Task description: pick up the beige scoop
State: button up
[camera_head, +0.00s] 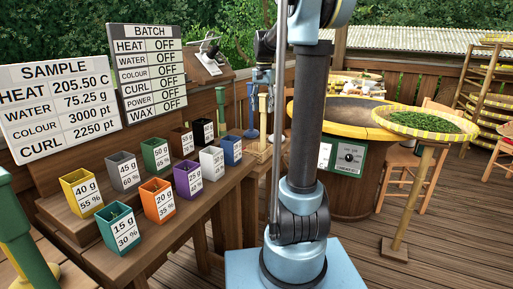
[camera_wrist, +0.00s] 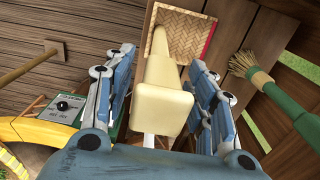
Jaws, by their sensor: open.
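The beige scoop (camera_wrist: 162,108) shows in the wrist view as a thick, pale handle between my gripper's two blue fingers (camera_wrist: 158,98). Its narrower far part reaches toward a woven, red-edged piece (camera_wrist: 182,32); I cannot tell whether they are joined. My gripper is open, with a finger on each side of the handle and a visible gap at least on the right. In the head view a beige upright form (camera_head: 263,122) stands at the far end of the bench, below the gripper, partly hidden by my arm.
A green-handled brush (camera_wrist: 262,85) is close on the right in the wrist view. Small labelled boxes (camera_head: 157,200) line the wooden bench (camera_head: 190,212). A round yellow-rimmed pan (camera_head: 290,110) and a tray of green leaves (camera_head: 425,122) stand to the right. Deck floor is open at front right.

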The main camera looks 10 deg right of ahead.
jog(key=shift+f, duration=0.15)
grip_shut()
